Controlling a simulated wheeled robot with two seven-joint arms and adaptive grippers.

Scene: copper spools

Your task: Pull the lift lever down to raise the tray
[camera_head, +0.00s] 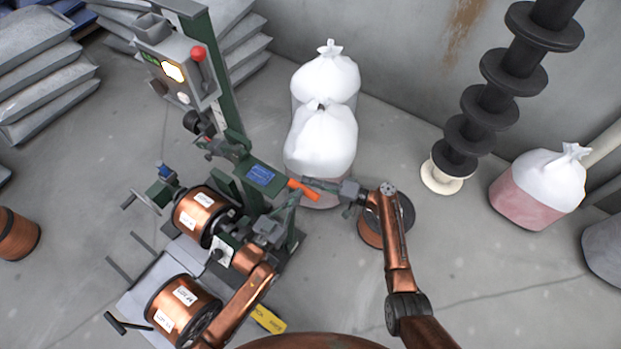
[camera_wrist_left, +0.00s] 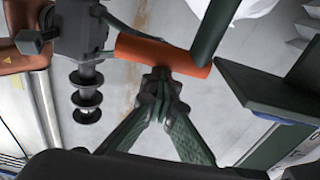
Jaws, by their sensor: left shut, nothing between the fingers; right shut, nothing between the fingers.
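The lift lever has an orange cylindrical handle (camera_head: 301,188), on the right side of the green machine (camera_head: 228,95). It crosses the upper middle of the left wrist view (camera_wrist_left: 150,52), beside a dark green bar. My left gripper (camera_head: 294,199) is shut and empty. Its fingertips (camera_wrist_left: 160,76) meet at the handle's near side; whether they touch it I cannot tell. My right gripper (camera_head: 312,183) is shut and empty, pointing left close to the handle's right end. A grey tray (camera_head: 139,299) is at the machine's lower left, with a copper spool (camera_head: 184,306) over it.
Another copper spool (camera_head: 200,215) is mounted on the machine. White sacks (camera_head: 322,140) stand just behind the lever. A control box with a red knob (camera_head: 198,54) is higher on the column. A copper spool (camera_head: 371,230) stands below my right wrist.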

